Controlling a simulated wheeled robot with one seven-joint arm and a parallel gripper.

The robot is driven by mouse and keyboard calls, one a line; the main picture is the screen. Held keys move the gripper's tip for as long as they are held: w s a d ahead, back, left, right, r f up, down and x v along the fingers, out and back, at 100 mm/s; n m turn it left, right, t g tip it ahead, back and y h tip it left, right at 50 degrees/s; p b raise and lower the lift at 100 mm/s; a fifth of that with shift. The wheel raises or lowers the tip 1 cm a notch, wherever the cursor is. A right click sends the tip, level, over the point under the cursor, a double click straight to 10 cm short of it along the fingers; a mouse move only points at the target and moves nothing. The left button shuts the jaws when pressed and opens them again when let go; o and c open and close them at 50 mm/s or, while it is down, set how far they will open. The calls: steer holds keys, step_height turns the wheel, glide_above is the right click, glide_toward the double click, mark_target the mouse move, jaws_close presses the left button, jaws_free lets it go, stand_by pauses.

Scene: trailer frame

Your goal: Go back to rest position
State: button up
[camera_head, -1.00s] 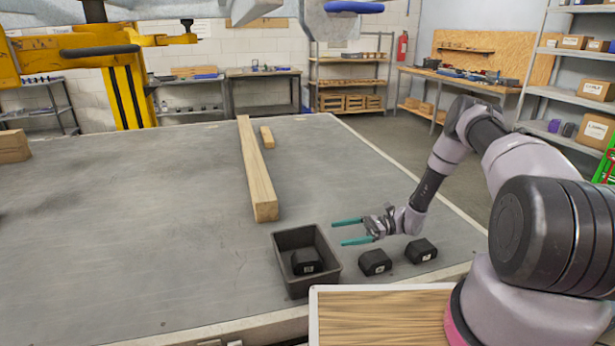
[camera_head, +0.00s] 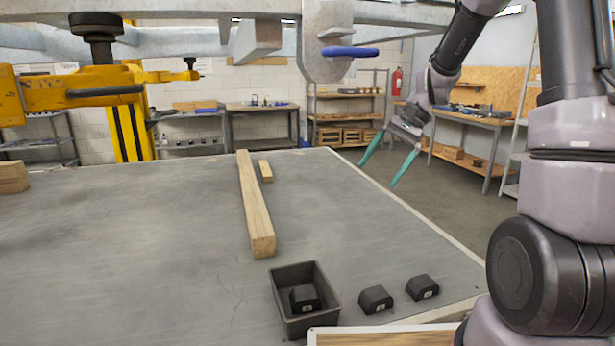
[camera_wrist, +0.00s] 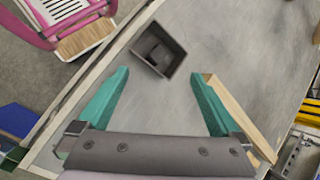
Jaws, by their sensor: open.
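My gripper (camera_head: 388,166) has two teal fingers spread apart with nothing between them. It is raised above the right side of the grey table (camera_head: 150,240), tilted with its fingers pointing down and left. In the wrist view my gripper (camera_wrist: 160,95) also shows open and empty. A dark grey bin (camera_head: 333,298) stands near the table's front edge with one black block (camera_head: 304,298) in it. The bin also shows in the wrist view (camera_wrist: 176,62), beyond the fingertips. Two more black blocks, one nearer the bin (camera_head: 376,299) and one farther right (camera_head: 422,287), lie on the table.
A long wooden beam (camera_head: 254,205) and a short wood piece (camera_head: 266,171) lie mid-table. A metal frame with a blue handle (camera_head: 350,51) hangs above, left of my arm. A yellow clamp stand (camera_head: 80,92) is at the back left. The table's left part is mostly clear.

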steer(key=s+d+r+n+t+h, duration=0.1)
steer(key=s+d+r+t+h, duration=0.1)
steer(key=s+r, duration=0.5)
steer(key=s+d+r+n+t+h, duration=0.1)
steer(key=s+d+r+t+h, duration=0.1)
steer(key=s+d+r+t, duration=0.2)
steer(key=s+r+t, duration=0.3)
steer(key=s+r, duration=0.1)
steer(key=s, duration=0.2)
steer(key=shift+s+d+r+n, duration=0.2)
steer(key=shift+d+n, duration=0.05)
steer(key=shift+n, duration=0.05)
